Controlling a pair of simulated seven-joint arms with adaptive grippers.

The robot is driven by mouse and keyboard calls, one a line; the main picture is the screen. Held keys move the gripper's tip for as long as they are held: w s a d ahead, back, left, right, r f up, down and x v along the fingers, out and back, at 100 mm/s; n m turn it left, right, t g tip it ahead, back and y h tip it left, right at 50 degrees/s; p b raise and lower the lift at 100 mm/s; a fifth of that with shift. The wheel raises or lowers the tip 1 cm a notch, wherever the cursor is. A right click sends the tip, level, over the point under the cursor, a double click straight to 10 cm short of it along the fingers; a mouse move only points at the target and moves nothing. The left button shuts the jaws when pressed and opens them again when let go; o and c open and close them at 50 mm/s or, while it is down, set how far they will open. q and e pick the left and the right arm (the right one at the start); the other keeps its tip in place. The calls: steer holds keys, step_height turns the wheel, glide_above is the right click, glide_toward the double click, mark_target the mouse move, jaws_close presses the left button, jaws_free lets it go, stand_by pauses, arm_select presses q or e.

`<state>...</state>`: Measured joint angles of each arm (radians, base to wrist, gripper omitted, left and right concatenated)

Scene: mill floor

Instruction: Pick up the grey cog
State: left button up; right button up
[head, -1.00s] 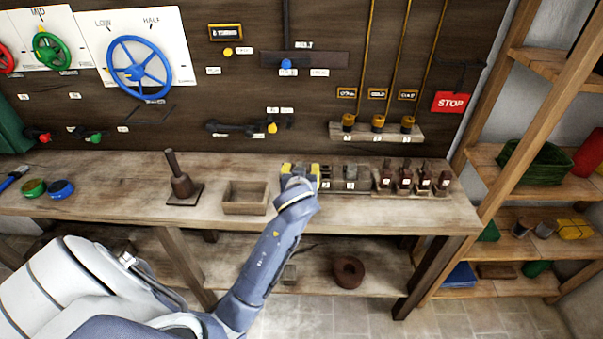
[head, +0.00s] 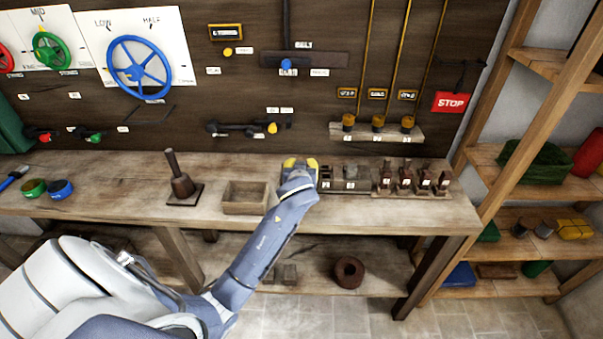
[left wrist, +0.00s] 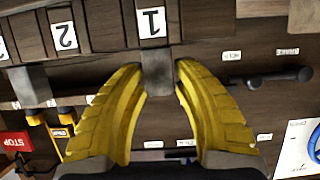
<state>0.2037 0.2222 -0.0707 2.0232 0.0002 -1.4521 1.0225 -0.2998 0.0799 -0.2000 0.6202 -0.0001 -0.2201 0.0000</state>
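A small grey block-like piece (left wrist: 157,72) sits at the slot labelled 1 of a dark wooden rack (left wrist: 105,25). I cannot make out cog teeth on it. My left gripper (left wrist: 160,68) has its yellow fingers apart, one on each side of this piece; whether they touch it is unclear. A second grey piece (left wrist: 34,86) is at the slot labelled 2. In the head view my left gripper (head: 300,163) is over the bench at the rack's left end, and its wrist hides the piece there. My right gripper is not in view.
A wooden tray (head: 245,207) and a brown lever on a base (head: 182,187) stand left of the gripper on the workbench (head: 120,180). Several brown labelled holders (head: 405,180) stand to the right. A wall ledge (head: 376,132) is behind.

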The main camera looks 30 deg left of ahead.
arm_select(q)
steer(key=c, duration=0.5)
steer(key=shift+r, duration=0.15)
